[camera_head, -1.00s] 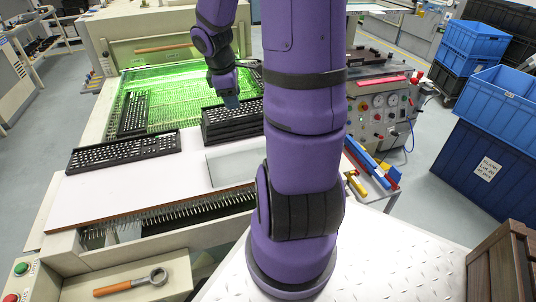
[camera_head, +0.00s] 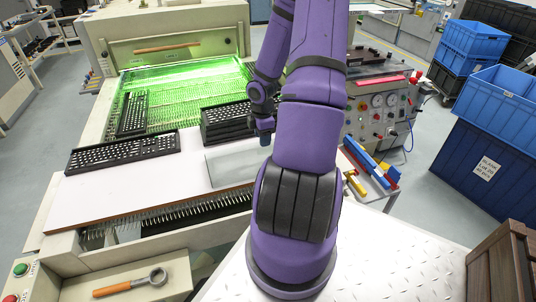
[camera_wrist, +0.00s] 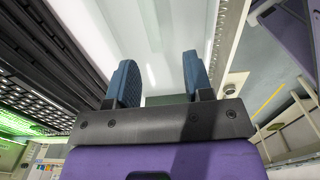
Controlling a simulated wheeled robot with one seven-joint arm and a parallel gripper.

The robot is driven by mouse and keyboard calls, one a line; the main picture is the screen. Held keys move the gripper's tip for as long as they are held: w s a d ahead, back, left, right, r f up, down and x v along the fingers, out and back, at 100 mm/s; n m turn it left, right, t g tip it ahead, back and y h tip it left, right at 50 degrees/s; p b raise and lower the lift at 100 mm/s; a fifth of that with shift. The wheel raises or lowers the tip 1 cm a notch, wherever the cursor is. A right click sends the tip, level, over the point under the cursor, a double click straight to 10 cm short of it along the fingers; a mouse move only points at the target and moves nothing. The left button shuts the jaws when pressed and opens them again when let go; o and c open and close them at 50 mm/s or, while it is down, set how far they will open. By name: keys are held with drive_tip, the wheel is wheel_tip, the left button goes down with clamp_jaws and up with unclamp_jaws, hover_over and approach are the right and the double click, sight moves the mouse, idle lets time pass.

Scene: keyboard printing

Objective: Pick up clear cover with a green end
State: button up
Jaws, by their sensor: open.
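The clear cover (camera_head: 228,168) appears as a pale, see-through sheet lying on the white board (camera_head: 120,192). My gripper (camera_head: 266,140) is just above and behind the cover's right part, partly hidden by my arm. In the wrist view my gripper (camera_wrist: 157,72) has its two blue fingers apart with nothing held between them. The pale surface of the cover (camera_wrist: 155,40) shows beyond and between the fingers; I cannot tell the exact gap.
A stack of black keyboard frames (camera_head: 222,125) stands right behind the cover, and shows at the left of the wrist view (camera_wrist: 45,60). Another black frame (camera_head: 125,152) lies on the left. A green-lit bed (camera_head: 185,95) is behind. Blue and yellow tools (camera_head: 372,160) lie on the right.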

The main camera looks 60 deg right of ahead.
sight(264, 148)
drive_tip(key=f, duration=0.5)
drive_tip(key=shift+d, duration=0.4)
drive_tip(key=shift+f, duration=0.75)
clamp_jaws()
